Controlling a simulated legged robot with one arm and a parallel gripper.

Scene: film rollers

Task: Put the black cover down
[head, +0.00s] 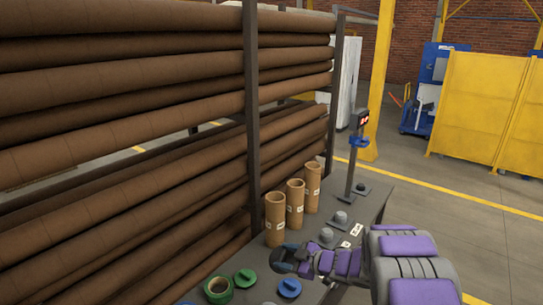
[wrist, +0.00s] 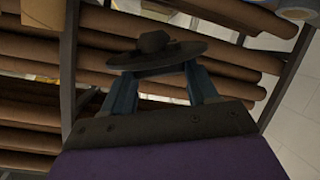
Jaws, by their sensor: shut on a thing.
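The black cover (wrist: 154,55) is a dark disc with a small knob. It sits between the fingertips of my gripper (wrist: 158,72) in the wrist view, with the two blue-grey fingers shut on it. In the head view my gripper (head: 286,262) is over the near part of the dark table, left of my purple and grey arm. The gap between the cover and the tabletop cannot be judged.
Three cardboard tubes (head: 295,203) stand along the table's back edge. Grey knobbed pieces (head: 341,219) lie right of them. A green cover (head: 245,279), a green ring (head: 218,290) and a blue cover (head: 289,288) lie nearer. A rack of long brown rolls (head: 120,130) borders the left.

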